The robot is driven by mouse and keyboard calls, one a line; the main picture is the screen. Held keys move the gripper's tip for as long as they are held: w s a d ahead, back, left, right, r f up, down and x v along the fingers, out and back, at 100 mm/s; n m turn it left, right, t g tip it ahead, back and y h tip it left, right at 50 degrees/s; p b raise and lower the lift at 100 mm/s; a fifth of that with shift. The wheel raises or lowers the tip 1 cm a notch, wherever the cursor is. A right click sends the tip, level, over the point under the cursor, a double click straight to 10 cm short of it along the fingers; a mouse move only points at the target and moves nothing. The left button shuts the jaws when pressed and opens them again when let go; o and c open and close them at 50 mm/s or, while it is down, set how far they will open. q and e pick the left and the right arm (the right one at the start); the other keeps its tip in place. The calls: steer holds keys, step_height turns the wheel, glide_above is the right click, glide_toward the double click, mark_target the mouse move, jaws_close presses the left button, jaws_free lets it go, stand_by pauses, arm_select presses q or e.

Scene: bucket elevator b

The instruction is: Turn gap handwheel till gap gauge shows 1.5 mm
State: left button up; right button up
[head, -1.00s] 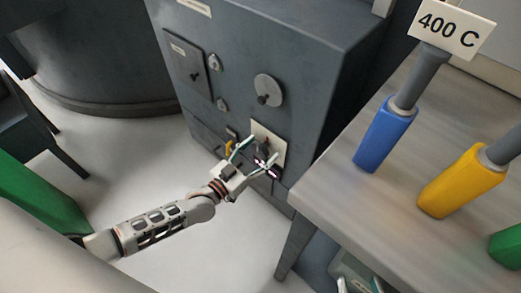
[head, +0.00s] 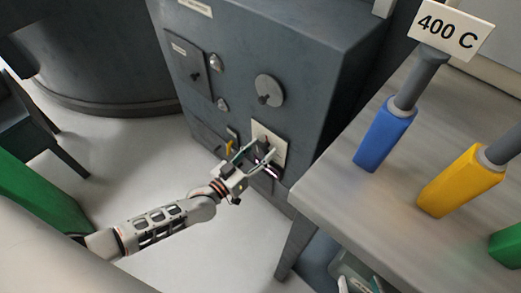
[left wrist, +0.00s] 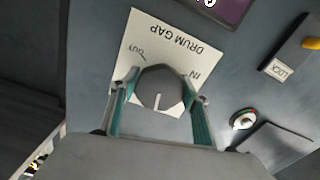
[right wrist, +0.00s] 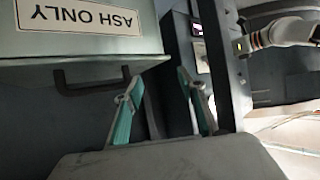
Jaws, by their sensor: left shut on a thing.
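The gap handwheel is a dark round knob (left wrist: 160,84) with a pale index line. It sits on a white plate labelled DRUM GAP (left wrist: 178,32), with OUT and IN marks, upside down in the left wrist view. My left gripper (head: 260,152) is shut on the knob, one teal finger on each side. A purple-lit display (left wrist: 228,10), possibly the gap gauge, is cut off at the top edge; no reading is legible. My right gripper (right wrist: 160,98) is open and empty in the right wrist view, beside a box labelled ASH ONLY (right wrist: 82,18).
A yellow lever (left wrist: 311,43) with a LOCK label is beside the plate. A grey disc with a small handle (head: 268,90) is higher on the cabinet (head: 305,55). A bench (head: 335,185) with blue and yellow-handled tools stands right.

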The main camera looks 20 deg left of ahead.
arm_select(q)
steer(key=n, duration=0.4)
steer(key=shift+d, duration=0.1)
steer(key=shift+n, duration=0.7)
steer(key=o, duration=1.1)
steer(key=v, duration=1.2)
